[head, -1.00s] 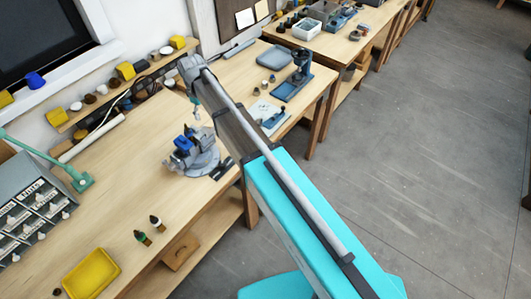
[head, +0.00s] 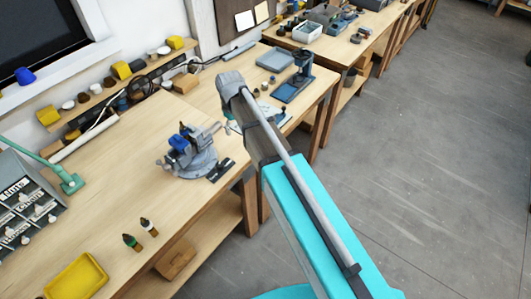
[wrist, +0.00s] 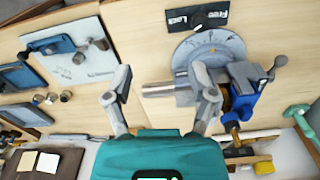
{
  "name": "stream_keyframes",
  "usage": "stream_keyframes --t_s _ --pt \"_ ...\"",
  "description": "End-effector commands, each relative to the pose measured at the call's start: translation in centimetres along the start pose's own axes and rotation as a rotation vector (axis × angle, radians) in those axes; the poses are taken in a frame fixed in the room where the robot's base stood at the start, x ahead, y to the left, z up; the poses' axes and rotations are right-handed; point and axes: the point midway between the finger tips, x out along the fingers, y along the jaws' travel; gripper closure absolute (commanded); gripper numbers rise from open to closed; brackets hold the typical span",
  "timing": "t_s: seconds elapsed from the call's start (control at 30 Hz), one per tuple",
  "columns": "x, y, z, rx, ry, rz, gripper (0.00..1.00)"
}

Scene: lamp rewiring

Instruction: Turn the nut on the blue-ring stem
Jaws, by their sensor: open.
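My gripper (wrist: 164,92) is open and empty in the wrist view, its two grey fingers spread wide. A grey vise with a round dial base (wrist: 212,50) and a blue jaw part (wrist: 245,98) stands at the right of the wrist view, partly behind the right finger. A small brass-coloured piece (wrist: 235,135) shows by the blue part. In the head view the vise (head: 190,152) stands on the near bench, left of my arm. I cannot make out the blue-ring stem or its nut with certainty.
A white board with a blue fixture (wrist: 80,65) lies left of the gripper in the wrist view, with several small round parts (wrist: 52,98) near it. In the head view, a yellow tray (head: 77,277) and two small bottles (head: 132,241) sit on the near bench.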

Motion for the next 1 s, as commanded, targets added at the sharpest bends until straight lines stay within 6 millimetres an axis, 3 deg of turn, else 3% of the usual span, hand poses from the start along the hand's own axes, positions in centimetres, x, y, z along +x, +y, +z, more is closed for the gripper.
stream_keyframes --t_s 0.7,1.0 --pt "6.2 3.7 7.6 0.206 0.000 0.000 0.27" --pt "7.7 4.6 9.8 0.268 0.000 0.000 0.27"
